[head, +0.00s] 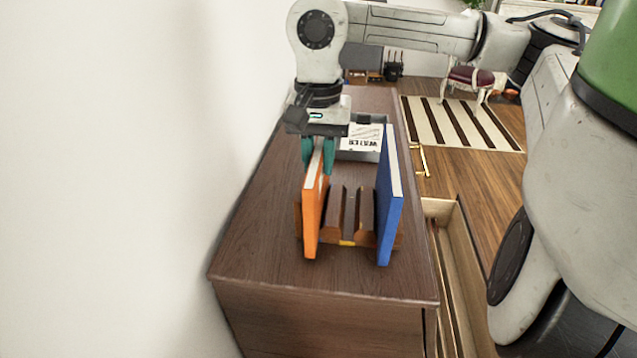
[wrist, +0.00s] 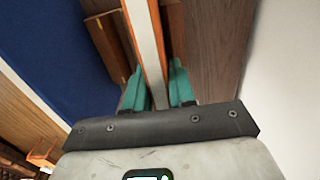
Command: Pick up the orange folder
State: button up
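The orange folder (head: 313,213) stands upright on the left side of a wooden holder on the cabinet top. Its pale upper edge faces up. My gripper (head: 318,160) points down over the folder's far upper part, with one teal finger on each side. In the wrist view the folder (wrist: 147,45) runs between the two fingers of my gripper (wrist: 157,70). The left finger looks very close to it, and a thin dark gap seems to show at the right finger. I cannot tell whether the fingers press on it.
A blue folder (head: 388,205) stands at the right of the wooden holder (head: 350,218). A grey box (head: 362,138) lies behind on the cabinet top (head: 262,235). A white wall (head: 130,180) rises close on the left. An open drawer (head: 452,255) juts out at right.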

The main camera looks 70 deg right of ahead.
grip_shut()
jog(key=shift+r, duration=0.1)
dwell(0.3)
